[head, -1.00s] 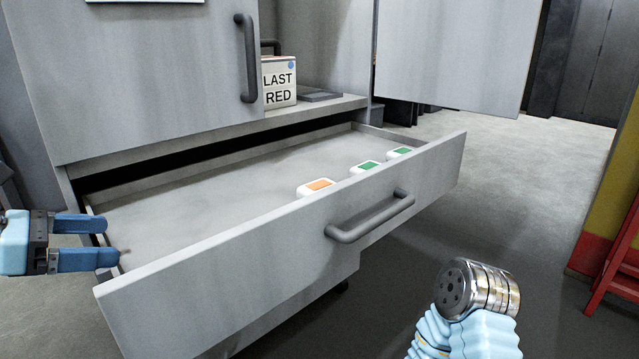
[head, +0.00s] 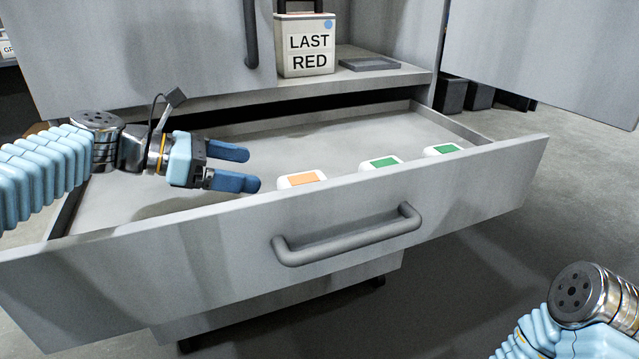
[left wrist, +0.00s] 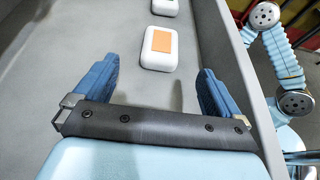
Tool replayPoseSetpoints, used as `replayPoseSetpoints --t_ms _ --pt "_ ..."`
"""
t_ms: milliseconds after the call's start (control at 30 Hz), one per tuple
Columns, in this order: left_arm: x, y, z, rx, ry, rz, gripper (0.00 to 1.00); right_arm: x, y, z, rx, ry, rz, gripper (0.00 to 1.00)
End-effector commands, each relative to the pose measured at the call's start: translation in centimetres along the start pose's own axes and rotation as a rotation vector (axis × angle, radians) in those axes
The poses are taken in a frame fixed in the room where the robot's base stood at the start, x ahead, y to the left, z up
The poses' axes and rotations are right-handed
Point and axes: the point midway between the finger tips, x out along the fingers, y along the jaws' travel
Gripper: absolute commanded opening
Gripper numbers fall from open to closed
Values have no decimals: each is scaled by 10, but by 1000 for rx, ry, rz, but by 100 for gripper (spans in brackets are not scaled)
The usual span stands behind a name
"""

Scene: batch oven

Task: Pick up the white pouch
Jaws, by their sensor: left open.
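Three white pouches lie in a row in the open drawer, along its front wall. The nearest white pouch (head: 303,180) has an orange label. Two more have green labels: the middle pouch (head: 380,165) and the far pouch (head: 442,151). My left gripper (head: 253,169) is open and empty inside the drawer, just left of the orange-labelled pouch, its fingers pointing at it. In the left wrist view this pouch (left wrist: 160,62) sits ahead, roughly centred between the fingertips and apart from them. My right arm shows at the lower right, its gripper out of sight.
The drawer front (head: 200,253) with its grey handle (head: 347,236) stands between me and the pouches. Above, a shelf holds a box reading LAST RED (head: 305,50) and a flat grey tray (head: 368,64). The drawer floor left of the pouches is bare.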

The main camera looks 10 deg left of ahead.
Motion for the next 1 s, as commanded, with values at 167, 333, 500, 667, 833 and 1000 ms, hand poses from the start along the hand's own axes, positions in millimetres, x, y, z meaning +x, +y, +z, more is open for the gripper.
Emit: replayPoseSetpoints --t_ms 167,333,500,667,833,1000 --pt "40 -1 -1 -1 0 -5 98 2 1 0 0 0 0 43" --pt "61 -1 0 0 0 -1 98 2 1 0 0 0 0 43" --pt "78 -2 -3 -1 1 -3 98 3 1 0 1 0 0 43" --pt "104 -4 -5 -1 1 -3 98 3 2 0 1 1 0 43" --pt "116 -4 -4 0 0 -1 98 3 2 0 1 1 1 43" --pt "116 -4 -4 0 0 0 98 3 2 0 1 1 1 43"
